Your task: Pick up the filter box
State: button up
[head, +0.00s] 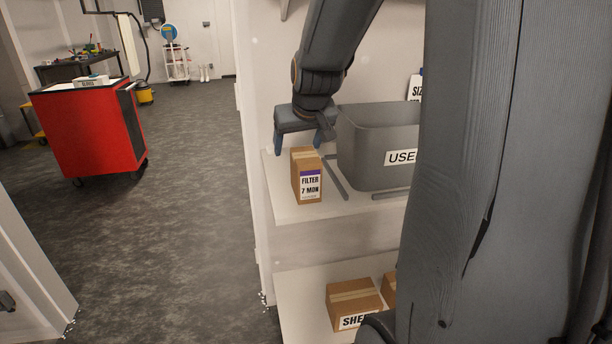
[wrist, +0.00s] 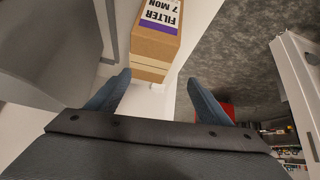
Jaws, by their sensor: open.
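The filter box (head: 307,176) is a small upright brown carton with a purple-and-white label reading "FILTER 7 MON". It stands near the left end of the upper white shelf (head: 330,207). My gripper (head: 299,148) is open and empty, above and behind the box in the head view. In the wrist view the filter box (wrist: 157,38) lies ahead of my open fingers (wrist: 160,90), not between them. It is nearer the left finger's line, and its top edge is cut off by the frame.
A grey bin (head: 365,150) labelled "USE..." stands right of the box, partly hidden by my arm. A lower shelf holds brown cartons (head: 354,303). A red cart (head: 88,130) stands across the open dark floor at left.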

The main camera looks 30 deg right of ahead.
aim_at(312, 160)
jog(key=shift+m+g, duration=0.4)
jog(key=shift+m, duration=0.3)
jog(key=s, duration=0.1)
jog(key=s+d+f, duration=0.2)
jog(key=shift+s+f+p, duration=0.2)
jog(key=shift+s+p, duration=0.15)
jog(key=shift+s, duration=0.05)
jog(key=shift+a+p+x, duration=0.25)
jog(key=shift+p+x, duration=0.1)
jog(key=shift+x, duration=1.55)
jog(key=shift+a+p+x, duration=0.2)
jog(key=shift+p+x, duration=0.15)
jog(key=shift+x, duration=1.5)
jog(key=shift+w, duration=0.1)
jog(key=c, duration=1.3)
